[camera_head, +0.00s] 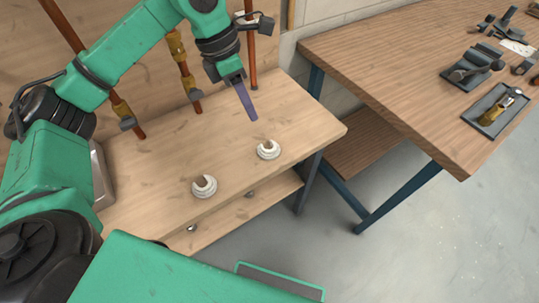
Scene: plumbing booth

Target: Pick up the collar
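One ring (204,191) is near the front edge, and the other ring (269,153) is further right. My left gripper (248,108) reaches down from the green arm, above and behind the right ring and apart from both. A narrow bluish-purple bar shows at its end; I cannot tell whether its fingers are open. My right gripper is out of view.
Upright copper pipes (187,75) with brass fittings stand along the back of the bench. At right, a separate wooden table (400,65) holds tools and dark trays (495,108). A floor gap lies between the two. The bench's middle is mostly clear.

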